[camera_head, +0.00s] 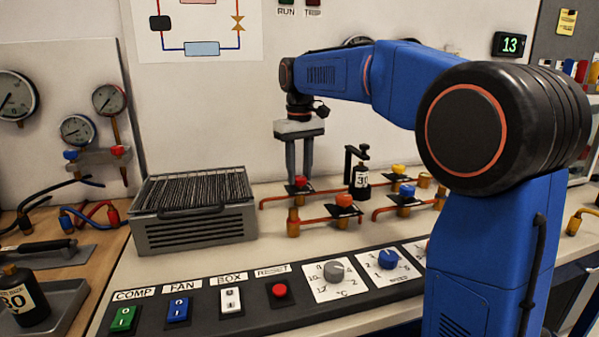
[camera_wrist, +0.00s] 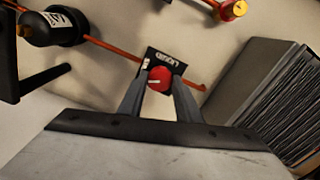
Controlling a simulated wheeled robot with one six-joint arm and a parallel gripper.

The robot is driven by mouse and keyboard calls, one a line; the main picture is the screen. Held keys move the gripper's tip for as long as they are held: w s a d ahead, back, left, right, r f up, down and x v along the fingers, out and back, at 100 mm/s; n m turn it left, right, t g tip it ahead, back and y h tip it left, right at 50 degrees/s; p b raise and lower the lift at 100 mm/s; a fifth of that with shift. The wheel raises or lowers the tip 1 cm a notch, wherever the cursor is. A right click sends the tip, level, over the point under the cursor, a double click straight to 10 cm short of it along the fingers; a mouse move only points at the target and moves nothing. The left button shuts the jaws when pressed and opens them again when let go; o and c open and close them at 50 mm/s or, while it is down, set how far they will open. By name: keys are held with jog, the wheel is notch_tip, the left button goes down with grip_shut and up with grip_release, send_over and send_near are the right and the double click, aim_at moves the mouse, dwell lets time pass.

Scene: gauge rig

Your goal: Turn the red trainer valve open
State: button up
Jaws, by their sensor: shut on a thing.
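The red valve knob (camera_wrist: 160,78) with a white pointer mark sits on a copper pipe, beside a black plate labelled LIQUID (camera_wrist: 166,60). In the head view the red knob (camera_head: 301,181) shows low between my fingers. My gripper (camera_head: 300,178) points straight down over it. In the wrist view my gripper (camera_wrist: 160,90) has one finger on each side of the knob and is shut on it. The knob's lower side is partly hidden by the fingers.
A finned grey unit (camera_head: 194,210) stands close left of the valve. A black bottle (camera_head: 361,182) with a bracket stands to the right. Orange (camera_head: 344,201), yellow (camera_head: 398,170) and blue (camera_head: 407,191) knobs sit nearby on copper pipes. The switch panel (camera_head: 245,312) runs along the front.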

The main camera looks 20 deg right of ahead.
aim_at(300, 177)
jog(key=n, duration=1.2)
jog(key=shift+n, duration=0.3)
dwell(0.4)
jog(key=o, duration=1.1)
jog(key=shift+r, duration=0.15)
notch_tip(300, 177, up, 17)
jog(key=shift+r, duration=0.1)
